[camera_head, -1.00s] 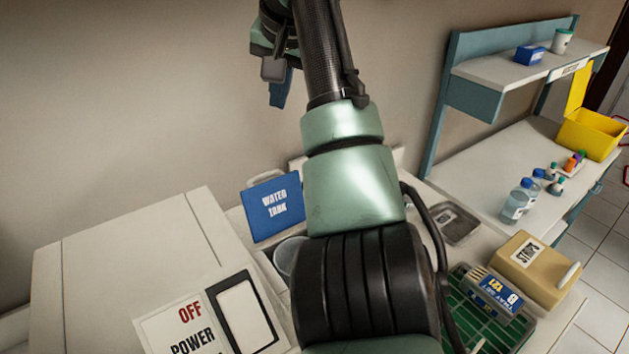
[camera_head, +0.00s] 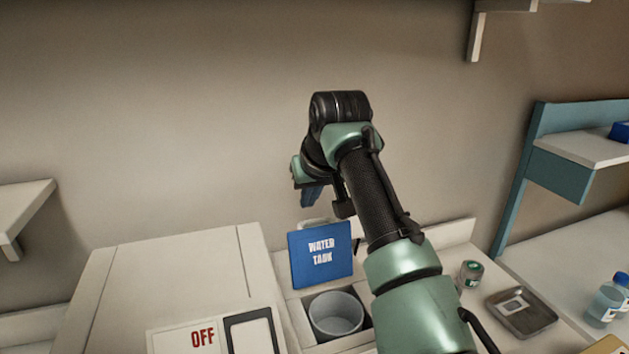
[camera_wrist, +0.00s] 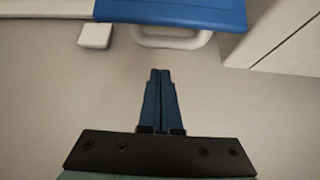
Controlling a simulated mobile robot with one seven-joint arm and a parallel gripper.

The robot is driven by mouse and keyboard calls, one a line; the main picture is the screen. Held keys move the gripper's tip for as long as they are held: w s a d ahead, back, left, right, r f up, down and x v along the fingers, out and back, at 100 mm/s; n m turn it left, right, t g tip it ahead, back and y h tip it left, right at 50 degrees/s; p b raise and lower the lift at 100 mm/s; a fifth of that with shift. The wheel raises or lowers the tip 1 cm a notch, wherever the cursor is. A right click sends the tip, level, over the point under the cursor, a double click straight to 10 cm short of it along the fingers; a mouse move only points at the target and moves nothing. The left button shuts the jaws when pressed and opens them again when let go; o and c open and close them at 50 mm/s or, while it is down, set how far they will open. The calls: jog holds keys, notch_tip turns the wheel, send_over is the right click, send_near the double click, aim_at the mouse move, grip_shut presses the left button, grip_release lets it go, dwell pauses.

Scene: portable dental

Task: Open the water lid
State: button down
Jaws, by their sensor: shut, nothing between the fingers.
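The blue lid marked "WATER TANK" (camera_head: 321,256) stands upright at the back edge of its square opening in the white unit. In the wrist view, the blue lid (camera_wrist: 180,12) is at the top, with a white loop handle (camera_wrist: 170,42) along its edge. A clear round container (camera_head: 336,315) sits in the uncovered opening. My gripper (camera_head: 312,202) is above and behind the lid, near the wall. In the wrist view, my gripper (camera_wrist: 160,72) has its blue fingers together and empty, apart from the handle.
A white panel marked "OFF" (camera_head: 190,340) is left of the opening. A small jar (camera_head: 471,273) and a metal tray (camera_head: 520,310) are at right. A blue-framed shelf (camera_head: 560,170) stands further right. The wall is close behind my gripper.

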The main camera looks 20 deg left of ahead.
aim_at(318, 249)
jog(key=shift+s+d+f+p, duration=0.15)
jog(key=shift+s+d+f, duration=0.1)
jog(key=shift+s+d, duration=0.35)
jog(key=shift+s+d+f+p, duration=0.15)
jog(key=shift+s+d+f, duration=0.1)
jog(key=shift+s, duration=0.55)
